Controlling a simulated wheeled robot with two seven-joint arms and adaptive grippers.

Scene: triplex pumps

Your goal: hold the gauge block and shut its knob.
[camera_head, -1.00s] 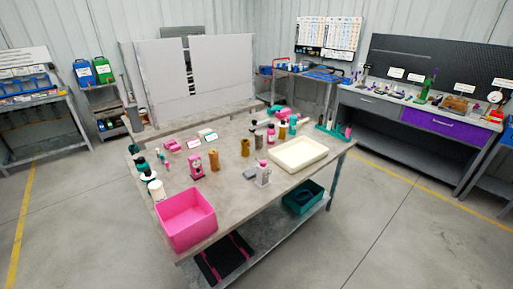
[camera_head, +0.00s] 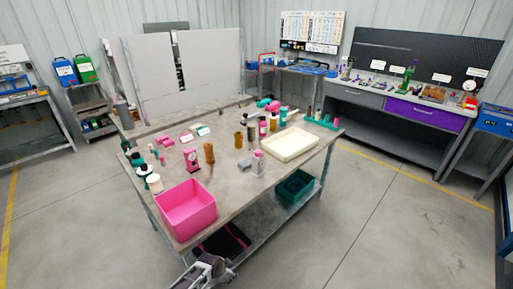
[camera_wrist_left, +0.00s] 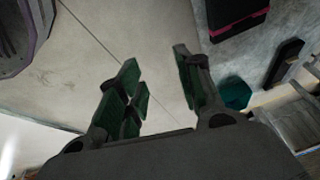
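A small pink block with a round dial face (camera_head: 192,160) stands upright on the workbench behind the pink bin. A pale grey block with a pink knob on top (camera_head: 257,163) stands near the bench's front edge, left of the cream tray. I cannot tell for sure which is the gauge block, nor how its knob is set. My left gripper (camera_wrist_left: 158,58) is open and empty in the left wrist view, with bare floor between its fingers. A grey arm part of mine shows at the bottom of the head view, low before the bench. My right gripper is out of view.
The workbench (camera_head: 225,185) carries a pink bin (camera_head: 187,208), a cream tray (camera_head: 291,144), brown cylinders and several bottles. A teal bin (camera_head: 294,186) and a dark mat with pink edging (camera_head: 222,243) lie on the lower shelf. The floor at right is clear.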

